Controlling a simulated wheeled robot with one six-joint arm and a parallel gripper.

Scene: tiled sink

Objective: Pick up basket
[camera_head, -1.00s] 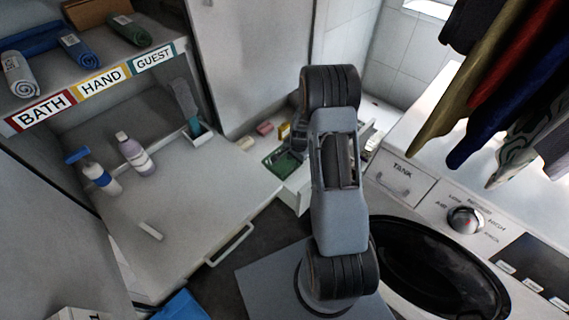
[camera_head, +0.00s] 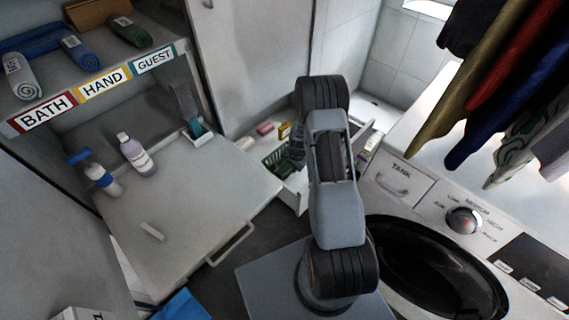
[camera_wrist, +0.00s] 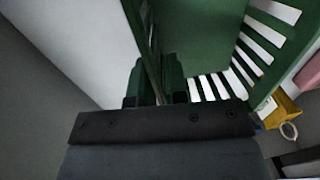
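The green slotted basket (camera_head: 274,161) is at the small white open drawer beside the washing machine, partly hidden by my arm. In the wrist view the basket (camera_wrist: 205,30) fills the upper middle, with its slotted sides and green floor showing. My gripper (camera_wrist: 155,84) has its fingers close on either side of the basket's near wall and looks shut on it. In the head view the gripper (camera_head: 297,148) is mostly hidden behind my arm. I cannot tell how far the basket is off the drawer floor.
Pink (camera_head: 264,128) and yellow (camera_head: 284,131) items lie just behind the basket. The washing machine (camera_head: 430,260) stands to the right, with clothes hanging above.

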